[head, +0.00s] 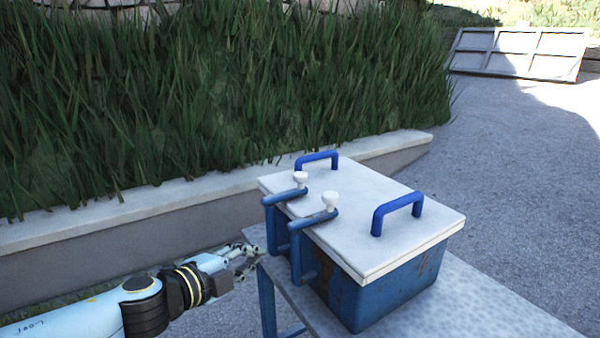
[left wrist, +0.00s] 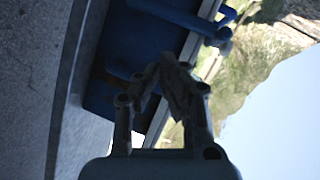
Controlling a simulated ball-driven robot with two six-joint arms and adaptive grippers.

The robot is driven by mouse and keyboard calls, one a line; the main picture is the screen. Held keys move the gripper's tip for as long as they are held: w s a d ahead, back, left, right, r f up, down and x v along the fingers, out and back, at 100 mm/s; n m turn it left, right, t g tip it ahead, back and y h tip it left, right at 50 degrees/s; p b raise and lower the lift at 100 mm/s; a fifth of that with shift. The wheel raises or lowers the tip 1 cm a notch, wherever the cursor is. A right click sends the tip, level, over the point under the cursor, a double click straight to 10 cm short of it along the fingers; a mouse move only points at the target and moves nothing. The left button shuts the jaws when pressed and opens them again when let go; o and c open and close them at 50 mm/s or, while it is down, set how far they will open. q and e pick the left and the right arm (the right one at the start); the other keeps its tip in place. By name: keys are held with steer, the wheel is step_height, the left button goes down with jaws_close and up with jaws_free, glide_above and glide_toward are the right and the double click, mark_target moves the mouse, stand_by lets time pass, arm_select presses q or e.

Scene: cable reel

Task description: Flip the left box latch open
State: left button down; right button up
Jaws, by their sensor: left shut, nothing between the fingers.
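A blue box (head: 385,285) with a white lid (head: 365,215) stands on a grey table. Two blue latches with white knobs are on its left side, hooked up over the lid's edge: one farther back (head: 284,196) and one nearer (head: 313,221). Two blue handles rise from the lid, one at the back (head: 317,160) and one at the right (head: 397,211). My left gripper (head: 250,258) is beside the box, left of the latches and low by the table's edge. It is shut and empty, apart from the latches in the head view. The left wrist view shows its fingers (left wrist: 172,75) before the blue box side.
The grey table (head: 480,305) has bare room to the right and front of the box. A low stone wall (head: 200,210) with tall grass behind it runs along the left and back. A pale panel (head: 520,52) lies far off at upper right.

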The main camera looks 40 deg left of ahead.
arm_select(q)
steer(key=w+d+r+m+t+h+p, duration=0.1)
steer(key=d+r+m, duration=0.2)
steer(key=r, duration=0.8)
steer(key=shift+w+d+t+h, duration=0.2)
steer(key=shift+t+h, duration=0.1)
steer(key=shift+t, duration=0.1)
arm_select(e)
step_height(320, 180, up, 2)
steer(key=shift+r, duration=0.1)
arm_select(q)
steer(key=shift+w, duration=0.1)
arm_select(e)
steer(key=shift+r, duration=0.1)
arm_select(q)
steer(key=w, duration=0.4)
steer(key=w+f+p, duration=0.1)
steer(key=w, duration=0.3)
steer(key=w+a+p, duration=0.1)
steer(key=w, duration=0.3)
steer(key=shift+f, duration=0.3)
steer(key=shift+w+a, duration=0.3)
steer(key=shift+a, duration=0.1)
arm_select(e)
steer(key=shift+w+r, duration=0.1)
steer(key=shift+r, duration=0.55)
